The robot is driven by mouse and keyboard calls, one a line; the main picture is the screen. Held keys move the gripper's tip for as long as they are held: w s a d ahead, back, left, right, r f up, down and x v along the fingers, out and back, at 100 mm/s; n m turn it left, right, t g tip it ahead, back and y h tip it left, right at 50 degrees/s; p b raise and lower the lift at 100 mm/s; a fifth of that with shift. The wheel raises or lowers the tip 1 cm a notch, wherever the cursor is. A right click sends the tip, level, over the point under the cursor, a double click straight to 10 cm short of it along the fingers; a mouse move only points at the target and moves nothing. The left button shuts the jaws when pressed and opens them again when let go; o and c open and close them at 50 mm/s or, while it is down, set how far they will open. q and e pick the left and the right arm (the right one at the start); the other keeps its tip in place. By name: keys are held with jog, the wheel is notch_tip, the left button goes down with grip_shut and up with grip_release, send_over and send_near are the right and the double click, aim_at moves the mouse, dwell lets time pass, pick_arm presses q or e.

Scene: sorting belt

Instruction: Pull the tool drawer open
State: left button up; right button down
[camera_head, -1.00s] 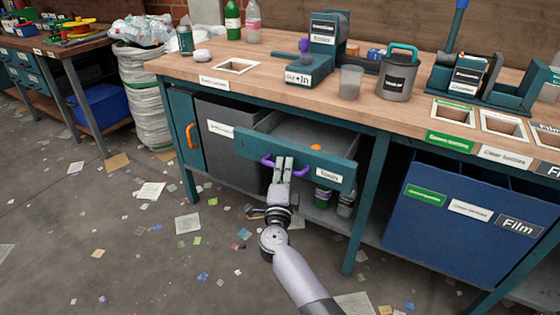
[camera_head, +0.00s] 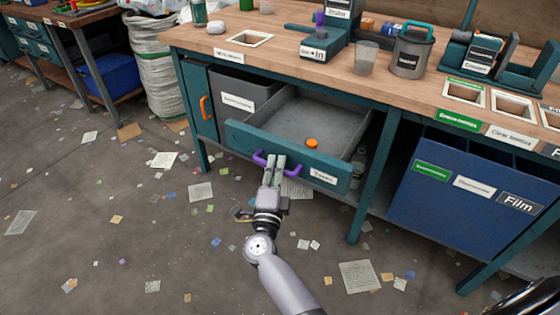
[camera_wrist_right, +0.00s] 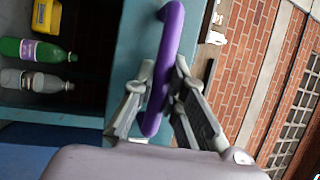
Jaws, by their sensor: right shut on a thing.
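The tool drawer (camera_head: 240,137) has a teal front with a purple handle (camera_head: 292,170) and a white label that seems to read "Tools". It stands well out from under the bench, and its grey inside shows. A small orange round thing (camera_head: 312,143) lies in it. My right gripper (camera_head: 274,162) is shut on the purple handle, near its middle. In the right wrist view the fingers (camera_wrist_right: 160,95) lie on both sides of the handle bar (camera_wrist_right: 165,55). My left gripper is in no view.
The wooden bench top (camera_head: 290,80) carries a grey can (camera_head: 411,52), a clear cup (camera_head: 365,58) and machines. A blue bin (camera_head: 440,215) stands under it at right. A teal cabinet door (camera_head: 198,100) is left of the drawer. Paper scraps litter the open floor (camera_head: 120,220).

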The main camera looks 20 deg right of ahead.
jog(key=c, duration=1.9)
grip_release()
